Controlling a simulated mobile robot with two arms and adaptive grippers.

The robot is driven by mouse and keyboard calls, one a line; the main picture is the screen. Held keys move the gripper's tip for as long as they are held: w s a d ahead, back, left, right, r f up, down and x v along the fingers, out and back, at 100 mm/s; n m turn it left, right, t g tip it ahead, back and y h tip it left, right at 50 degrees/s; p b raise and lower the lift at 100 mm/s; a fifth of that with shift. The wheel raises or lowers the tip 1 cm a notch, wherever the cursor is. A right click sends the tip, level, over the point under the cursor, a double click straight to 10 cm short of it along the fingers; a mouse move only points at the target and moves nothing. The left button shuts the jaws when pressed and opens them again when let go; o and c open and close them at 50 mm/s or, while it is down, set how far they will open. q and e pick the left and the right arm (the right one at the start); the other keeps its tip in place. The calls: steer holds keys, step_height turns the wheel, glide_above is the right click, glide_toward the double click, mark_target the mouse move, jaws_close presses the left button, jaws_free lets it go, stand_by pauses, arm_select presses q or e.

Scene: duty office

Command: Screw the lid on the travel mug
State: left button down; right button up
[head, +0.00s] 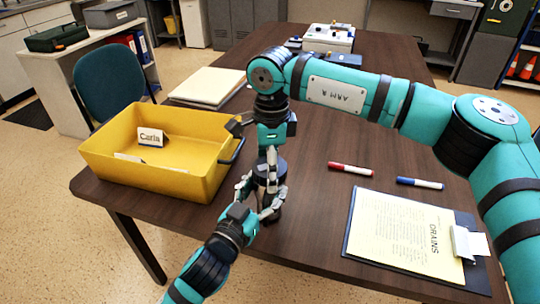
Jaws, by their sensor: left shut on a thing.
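The travel mug (274,193) is a dark, upright cylinder near the table's front edge, partly hidden by fingers. My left gripper (259,197) comes in from the lower left and is shut around the mug's side. My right gripper (271,163) points straight down over the mug's top. The dark round top (262,172) shows beneath the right gripper. I cannot tell clearly whether this is the lid or the mug's rim, or how far the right fingers are closed.
A yellow bin (190,181) with a "Carla" card stands left of the mug, close to my grippers. A red marker (350,169), a blue marker (419,183) and a clipboard (349,249) lie to the right. Papers (210,86) lie behind the bin.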

steer(key=c, duration=1.2)
steer(key=m, duration=0.5)
steer(key=o, duration=1.3)
steer(key=shift+r, duration=2.2)
steer(key=shift+c, duration=0.5)
